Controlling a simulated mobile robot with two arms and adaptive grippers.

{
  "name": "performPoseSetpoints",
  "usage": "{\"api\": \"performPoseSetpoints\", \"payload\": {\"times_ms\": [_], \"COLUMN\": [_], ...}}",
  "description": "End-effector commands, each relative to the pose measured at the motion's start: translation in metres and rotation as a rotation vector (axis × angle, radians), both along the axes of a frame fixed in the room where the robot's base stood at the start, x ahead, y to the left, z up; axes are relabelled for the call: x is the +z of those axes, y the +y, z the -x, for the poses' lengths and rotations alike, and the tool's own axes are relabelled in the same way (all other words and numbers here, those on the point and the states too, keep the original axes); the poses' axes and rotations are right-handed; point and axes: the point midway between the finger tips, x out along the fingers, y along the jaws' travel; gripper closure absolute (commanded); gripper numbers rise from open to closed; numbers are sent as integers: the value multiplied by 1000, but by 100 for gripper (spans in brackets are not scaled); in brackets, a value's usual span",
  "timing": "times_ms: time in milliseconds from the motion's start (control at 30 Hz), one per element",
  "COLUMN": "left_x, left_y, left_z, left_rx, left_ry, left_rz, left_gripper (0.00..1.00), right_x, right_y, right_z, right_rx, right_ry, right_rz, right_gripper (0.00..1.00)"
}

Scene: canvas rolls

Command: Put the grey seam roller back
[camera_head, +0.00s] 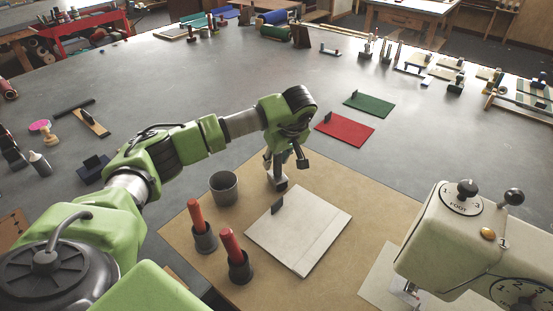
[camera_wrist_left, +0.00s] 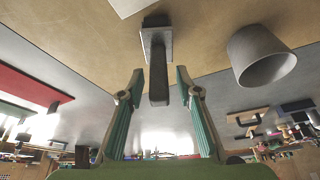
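A dark grey upright handle on a pale square base stands on the brown board; it looks like the grey seam roller (camera_wrist_left: 158,85). In the head view its pale base (camera_head: 279,184) shows under my left gripper (camera_head: 284,162), which hides most of the handle. In the left wrist view the gripper (camera_wrist_left: 159,76) is open, with one finger on each side of the handle and gaps visible. An empty-looking grey cup (camera_head: 223,188) stands to its left in the head view; it shows also in the wrist view (camera_wrist_left: 262,60). My right gripper is not in view.
Two red-handled tools (camera_head: 196,217) (camera_head: 232,246) stand in dark cups at the board's front left. A cream slab (camera_head: 305,235) with a dark tab lies close in front. A sewing machine (camera_head: 450,240) blocks the right. Red (camera_head: 345,129) and green (camera_head: 370,104) sheets lie behind.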

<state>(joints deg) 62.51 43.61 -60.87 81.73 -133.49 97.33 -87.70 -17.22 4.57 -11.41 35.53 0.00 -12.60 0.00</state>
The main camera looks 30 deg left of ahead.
Motion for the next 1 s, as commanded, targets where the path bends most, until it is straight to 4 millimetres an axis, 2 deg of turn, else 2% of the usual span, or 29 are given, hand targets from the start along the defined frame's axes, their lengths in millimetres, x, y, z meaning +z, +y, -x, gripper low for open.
{"api": "performPoseSetpoints", "payload": {"times_ms": [200, 267, 500, 700, 833, 1000], "left_x": [17, 22, 72, 107, 120, 125], "left_y": [0, -4, -22, -35, -39, -41], "left_z": [-1, -1, 9, 16, 19, 20], "left_rx": [0, -3, -3, -1, -1, -1], "left_ry": [-3, -8, -10, -7, -6, -3], "left_rz": [1, 1, -1, -1, 0, 0], "left_gripper": [68, 68, 68, 68, 68, 68], "right_x": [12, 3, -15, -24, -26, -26], "right_y": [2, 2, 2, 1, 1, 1], "right_z": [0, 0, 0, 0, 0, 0], "right_rx": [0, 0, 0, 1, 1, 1], "right_ry": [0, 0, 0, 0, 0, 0], "right_rz": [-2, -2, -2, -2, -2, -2], "right_gripper": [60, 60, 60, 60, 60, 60]}}
